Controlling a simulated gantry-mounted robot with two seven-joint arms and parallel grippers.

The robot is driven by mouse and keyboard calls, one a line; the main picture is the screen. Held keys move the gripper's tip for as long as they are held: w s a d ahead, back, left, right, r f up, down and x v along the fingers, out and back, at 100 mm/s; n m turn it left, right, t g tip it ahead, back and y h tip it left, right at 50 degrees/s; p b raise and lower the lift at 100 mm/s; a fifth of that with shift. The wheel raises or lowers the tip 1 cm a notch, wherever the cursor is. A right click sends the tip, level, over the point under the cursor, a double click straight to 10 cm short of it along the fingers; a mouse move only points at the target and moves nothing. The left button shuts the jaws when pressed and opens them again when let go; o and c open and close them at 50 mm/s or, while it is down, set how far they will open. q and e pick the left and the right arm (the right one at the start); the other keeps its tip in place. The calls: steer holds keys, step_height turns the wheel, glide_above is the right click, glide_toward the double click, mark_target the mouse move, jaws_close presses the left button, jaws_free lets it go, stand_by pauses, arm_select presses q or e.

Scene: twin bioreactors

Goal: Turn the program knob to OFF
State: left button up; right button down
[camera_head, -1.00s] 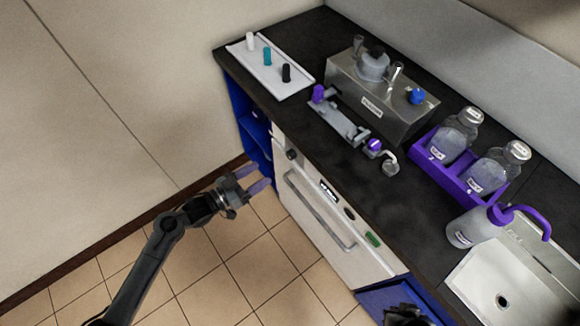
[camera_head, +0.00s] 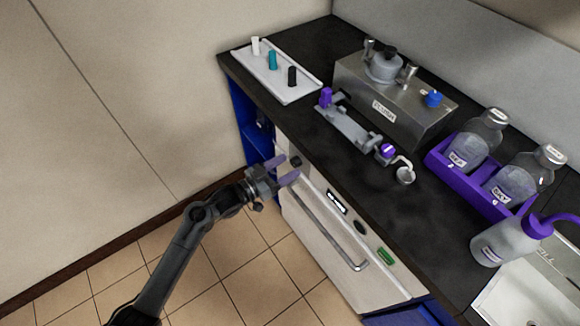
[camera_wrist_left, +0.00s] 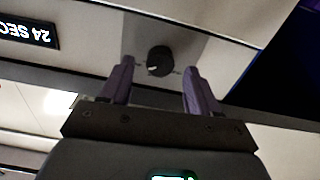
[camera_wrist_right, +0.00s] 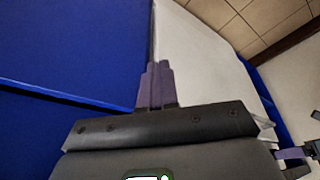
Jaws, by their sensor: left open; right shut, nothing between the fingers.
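The program knob (camera_head: 295,161) is a small black dial at the left end of the white appliance's front panel. In the left wrist view the knob (camera_wrist_left: 159,61) shows a short white pointer line; the markings around it are too small to read. My left gripper (camera_head: 288,169) is open in front of the knob. In the left wrist view the left gripper's purple fingers (camera_wrist_left: 158,85) stand on either side of the knob, with nothing held and no clear contact. My right gripper (camera_wrist_right: 156,84) is shut and empty, near blue cabinet surfaces and a white panel.
The panel also has a lit display (camera_head: 337,202), a dark round part (camera_head: 361,227) and a green part (camera_head: 386,256), above a bar handle (camera_head: 328,232). The dark counter (camera_head: 345,180) above carries a steel bath (camera_head: 395,105), bottles in a purple rack (camera_head: 465,190) and a white tray (camera_head: 290,92).

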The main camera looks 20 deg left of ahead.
arm_select(q)
steer(key=shift+x, duration=1)
steer(key=shift+c, duration=0.2)
